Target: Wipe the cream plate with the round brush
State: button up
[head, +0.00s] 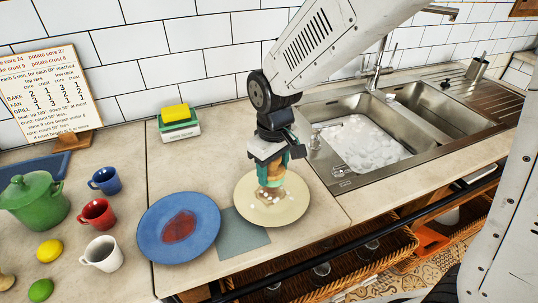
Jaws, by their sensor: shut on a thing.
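The cream plate (297,207) lies on the counter in front of the sink, partly hidden by my gripper and the brush. My gripper (272,170) points down over the plate and is shut on the round brush (271,182), which has a brown wooden body. The brush's lower end is over the middle of the plate. White spots show on the plate around it. I cannot tell whether the bristles touch the plate.
A blue plate (152,232) with a dark red stain lies left, beside a grey-green cloth (240,238). Several mugs and a green pot (34,203) stand further left. A sponge holder (179,129) is behind. The foamy sink (325,150) is right.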

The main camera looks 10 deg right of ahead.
jog(key=shift+r, duration=2)
jog(key=shift+f, duration=0.1)
